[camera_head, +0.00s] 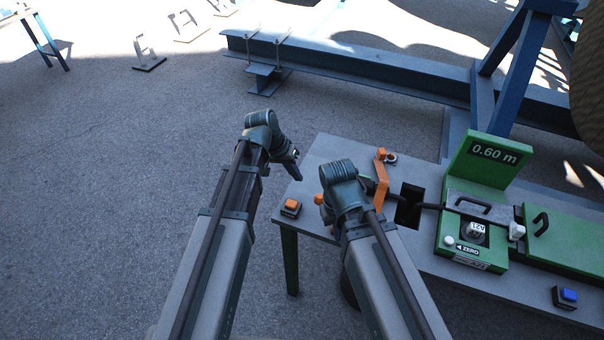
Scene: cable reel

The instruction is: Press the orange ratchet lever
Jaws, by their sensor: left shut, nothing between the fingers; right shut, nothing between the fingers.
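An orange lever (381,181) stands up from the grey bench, with an orange block at its top. My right gripper (370,186) is just left of the lever, mostly hidden by its own wrist; I cannot tell whether it touches the lever. My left gripper (295,172) points down over the left end of the bench, shut and empty, apart from the lever. A small orange piece shows at the left edge of my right wrist.
An orange button box (290,208) sits at the bench's (325,150) left corner. Right of the lever are a dark slot (409,205), a green meter (473,240) with a "0.60 m" display (493,152), and a blue button box (565,297). A blue beam (400,75) lies behind.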

